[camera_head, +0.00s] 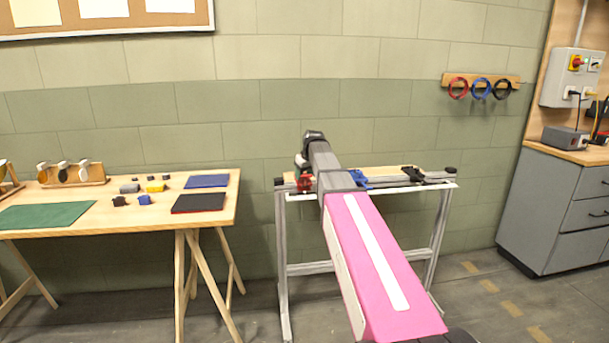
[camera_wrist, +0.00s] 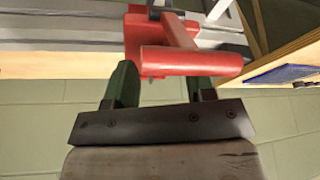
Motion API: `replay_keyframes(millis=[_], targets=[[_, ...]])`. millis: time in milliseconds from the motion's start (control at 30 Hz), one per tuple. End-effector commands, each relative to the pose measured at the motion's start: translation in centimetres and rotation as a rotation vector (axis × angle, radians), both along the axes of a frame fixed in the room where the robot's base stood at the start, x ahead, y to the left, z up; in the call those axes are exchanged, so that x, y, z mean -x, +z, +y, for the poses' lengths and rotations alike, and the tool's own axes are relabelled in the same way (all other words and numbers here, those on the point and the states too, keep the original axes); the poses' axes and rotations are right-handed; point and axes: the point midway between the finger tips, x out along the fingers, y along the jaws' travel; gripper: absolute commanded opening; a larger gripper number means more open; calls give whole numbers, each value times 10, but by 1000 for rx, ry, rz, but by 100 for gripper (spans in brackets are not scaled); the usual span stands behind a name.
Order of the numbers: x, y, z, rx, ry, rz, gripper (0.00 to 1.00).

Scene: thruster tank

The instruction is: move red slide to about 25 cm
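The red slide (camera_head: 305,184) sits near the left end of a grey rail (camera_head: 390,186) on a narrow stand. In the wrist view the red slide (camera_wrist: 190,62) fills the upper middle, with a rounded bar sticking out towards the camera. My gripper (camera_wrist: 160,78) is at the slide. Its two green fingers stand apart, one just left of the bar's end. The other finger's tip is hidden behind the bar. I cannot tell whether either finger touches the slide. In the head view my gripper (camera_head: 301,172) is partly hidden by my arm. No scale reading is legible.
A blue slide (camera_head: 358,178) is on the rail to the right, with a dark part (camera_head: 415,174) farther right. A wooden table (camera_head: 150,213) with small blocks and mats stands at left. A grey cabinet (camera_head: 565,215) is at right. The wall is behind the rail.

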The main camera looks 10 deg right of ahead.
Motion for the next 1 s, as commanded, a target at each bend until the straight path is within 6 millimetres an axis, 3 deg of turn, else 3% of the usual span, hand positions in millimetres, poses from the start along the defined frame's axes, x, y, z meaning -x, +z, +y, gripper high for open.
replay_keyframes(millis=[33, 133, 333, 467, 800, 1000], targets=[[0, 0, 0, 0, 0, 0, 33], [0, 0, 0, 0, 0, 0, 0], [0, 0, -3, 0, -1, 0, 0], [0, 0, -18, 0, -1, 0, 0], [-1, 1, -97, 1, -4, -1, 0], [-1, 1, -133, 1, -3, 0, 0]])
